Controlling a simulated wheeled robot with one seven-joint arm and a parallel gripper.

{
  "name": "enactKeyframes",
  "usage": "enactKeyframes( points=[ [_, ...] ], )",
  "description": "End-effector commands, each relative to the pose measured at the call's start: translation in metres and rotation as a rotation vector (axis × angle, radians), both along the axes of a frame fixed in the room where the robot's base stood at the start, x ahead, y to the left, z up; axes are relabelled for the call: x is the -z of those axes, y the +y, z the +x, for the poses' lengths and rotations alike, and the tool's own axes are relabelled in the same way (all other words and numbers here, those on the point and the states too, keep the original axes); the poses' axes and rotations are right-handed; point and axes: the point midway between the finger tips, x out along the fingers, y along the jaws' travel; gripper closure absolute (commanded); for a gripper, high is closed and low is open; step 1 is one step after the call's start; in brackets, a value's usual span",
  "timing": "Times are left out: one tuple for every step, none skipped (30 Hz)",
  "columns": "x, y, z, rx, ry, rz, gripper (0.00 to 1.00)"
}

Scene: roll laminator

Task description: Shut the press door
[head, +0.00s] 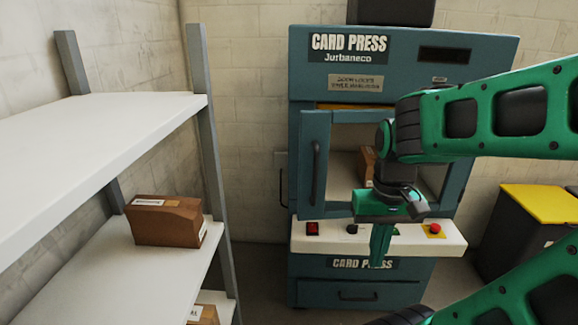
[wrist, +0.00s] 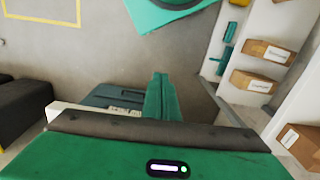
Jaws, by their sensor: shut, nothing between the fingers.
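The card press (head: 305,85) is a teal cabinet against the back wall. Its door (head: 316,130) has a teal frame around a window, with a dark upright handle (head: 316,172) on the left side. The door looks ajar, standing a little forward, with a yellow strip showing above it; how far is hard to tell. My arm hides its right part. My gripper (head: 381,262) is shut and empty, pointing down in front of the control ledge (head: 275,235), below the window. Its closed fingers also show in the wrist view (wrist: 159,95).
The ledge carries a red switch (head: 313,229), a black knob (head: 352,229) and a red button (head: 435,229). A brown box (head: 366,165) shows through the window. White shelves (head: 100,130) with brown boxes (head: 165,221) stand at left. A yellow-lidded dark bin (head: 540,205) stands at right.

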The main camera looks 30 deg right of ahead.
Motion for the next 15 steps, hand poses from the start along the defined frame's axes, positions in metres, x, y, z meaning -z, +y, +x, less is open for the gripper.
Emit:
enactKeyframes(
  points=[
    [0.0,0.0,0.0,0.0,0.0,0.0,1.0],
    [0.0,0.0,0.0,0.0,0.0,0.0,1.0],
    [0.0,0.0,0.0,0.0,0.0,0.0,1.0],
    [0.0,0.0,0.0,0.0,0.0,0.0,1.0],
    [0.0,0.0,0.0,0.001,0.0,0.0,1.0],
    [-0.003,-0.001,-0.005,0.004,-0.006,-0.004,1.0],
    [-0.006,-0.001,-0.008,0.013,-0.013,-0.01,1.0],
    [-0.008,-0.003,-0.007,0.028,-0.014,-0.019,1.0],
    [-0.011,-0.007,-0.001,0.054,-0.015,-0.038,1.0],
    [-0.013,-0.004,0.005,0.083,-0.017,-0.056,1.0],
    [-0.017,-0.006,0.013,0.118,-0.02,-0.08,1.0],
    [-0.022,-0.011,0.027,0.175,-0.029,-0.117,1.0],
    [-0.027,-0.015,0.038,0.226,-0.037,-0.147,1.0],
    [-0.032,-0.019,0.052,0.28,-0.052,-0.18,1.0],
    [-0.04,-0.023,0.07,0.362,-0.077,-0.226,1.0]
  ],
)
